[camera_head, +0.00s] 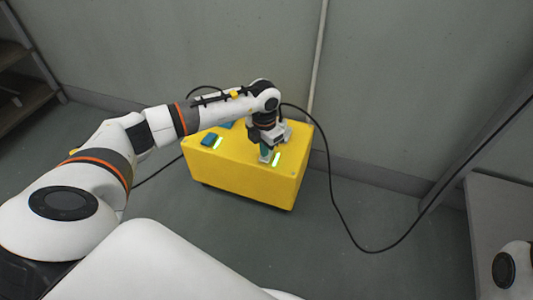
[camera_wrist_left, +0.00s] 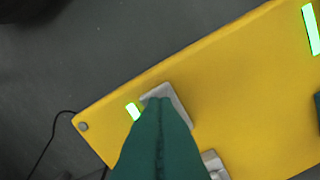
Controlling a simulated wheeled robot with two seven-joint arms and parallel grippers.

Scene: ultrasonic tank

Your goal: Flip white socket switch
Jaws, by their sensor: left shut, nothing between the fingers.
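A yellow box (camera_head: 235,178) stands on the floor, with switches and lit green strips on its top. My left gripper (camera_head: 265,157) points down over the right part of the top, its dark teal fingers shut and empty. In the left wrist view the shut fingers (camera_wrist_left: 158,102) cover part of a pale grey-white switch piece (camera_wrist_left: 177,97), beside a lit green strip (camera_wrist_left: 133,111). I cannot tell whether they touch it. Another pale piece (camera_wrist_left: 213,163) shows to the right of the fingers. The right gripper is out of view.
A blue switch (camera_head: 209,139) sits on the box's left part, beside another green strip (camera_head: 218,143). A black cable (camera_head: 340,215) loops over the floor to the right. A shelf (camera_head: 22,75) stands left and a grey cabinet (camera_head: 500,215) right. The wall is close behind the box.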

